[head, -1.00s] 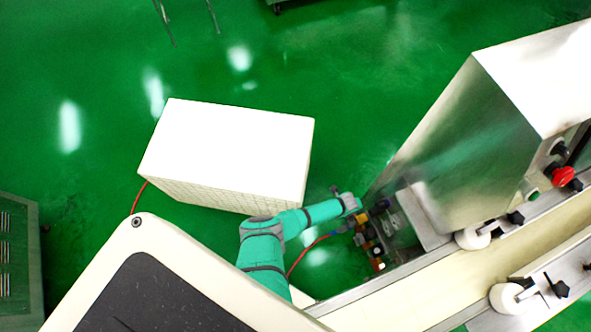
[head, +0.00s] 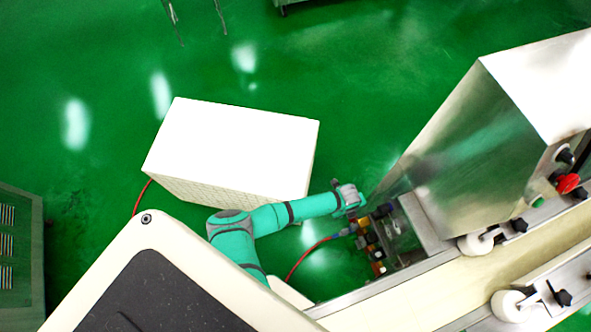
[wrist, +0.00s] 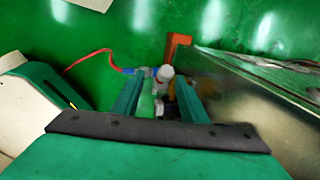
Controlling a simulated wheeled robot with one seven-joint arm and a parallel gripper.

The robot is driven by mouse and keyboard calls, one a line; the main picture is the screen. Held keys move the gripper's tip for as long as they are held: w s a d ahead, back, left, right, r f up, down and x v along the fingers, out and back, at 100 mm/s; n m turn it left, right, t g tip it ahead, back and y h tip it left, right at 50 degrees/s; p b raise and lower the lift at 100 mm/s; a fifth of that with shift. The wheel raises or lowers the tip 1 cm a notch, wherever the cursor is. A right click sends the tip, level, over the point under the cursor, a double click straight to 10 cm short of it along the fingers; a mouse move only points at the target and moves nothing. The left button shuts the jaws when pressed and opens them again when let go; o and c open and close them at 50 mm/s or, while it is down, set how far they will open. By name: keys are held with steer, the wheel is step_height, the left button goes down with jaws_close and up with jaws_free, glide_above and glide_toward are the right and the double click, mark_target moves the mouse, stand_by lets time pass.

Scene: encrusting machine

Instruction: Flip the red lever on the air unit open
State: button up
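The air unit (head: 371,244) is a small cluster of orange, dark and pale parts at the side of the steel machine in the head view. My gripper (head: 352,212) is just above its upper end there. In the wrist view, my gripper (wrist: 160,84) is open, with its two teal fingers apart. A pale cylinder and blue fitting of the air unit (wrist: 164,74) show between and beyond the fingers. An orange-red angled piece (wrist: 176,44) stands beyond the right fingertip; I cannot tell for certain that it is the lever. Contact is unclear.
The steel machine housing (head: 470,150) rises close to the right of my gripper, also in the wrist view (wrist: 250,95). A red hose (head: 305,258) runs from the air unit.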

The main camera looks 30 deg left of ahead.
steer(key=s+a+r+n+t, duration=0.2)
steer(key=s+a+r+n, duration=0.15)
steer(key=a, duration=0.45)
steer(key=s+a+r+n+t, duration=0.2)
steer(key=a+r+n+t, duration=0.1)
steer(key=a+r, duration=0.3)
steer(key=s+a+r+n+t, duration=0.1)
steer(key=s+a+r+n, duration=0.1)
steer(key=s, duration=0.5)
steer(key=shift+a+r+n+t, duration=0.35)
steer(key=shift+a+r, duration=0.1)
steer(key=shift+r, duration=0.7)
steer(key=shift+c, duration=0.3)
